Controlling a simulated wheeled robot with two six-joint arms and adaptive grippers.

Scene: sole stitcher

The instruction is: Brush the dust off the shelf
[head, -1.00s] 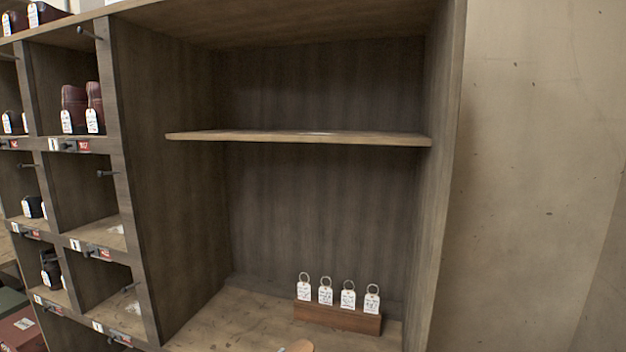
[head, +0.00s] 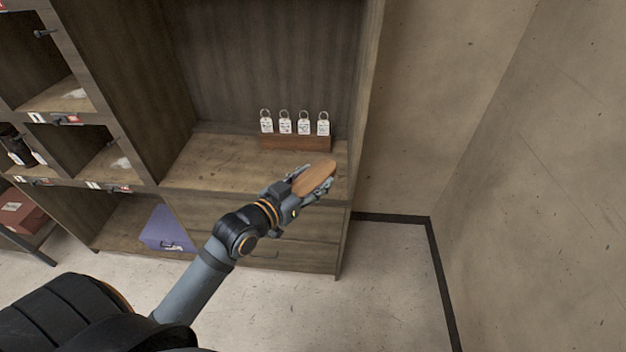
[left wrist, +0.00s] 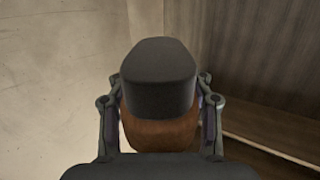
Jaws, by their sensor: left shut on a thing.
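My left gripper (head: 303,192) is shut on a brush with an oval brown wooden back (head: 316,178). It holds the brush in front of the lower board of the wooden cabinet, close to its front edge. The left wrist view shows the brush's wooden part (left wrist: 160,136) between the fingers, with a dark grey block (left wrist: 158,75) above it. Whether the brush touches anything cannot be told. The cabinet's lower board (head: 215,165) has darker marks on it. The upper shelf is outside the head view now. My right gripper is not in view.
A wooden stand (head: 285,143) with several ringed white tags is on the lower board, just behind the brush. Pigeonholes (head: 75,145) are at the left, with pale patches inside. A purple box (head: 165,230) sits below. Floor is open at the front right.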

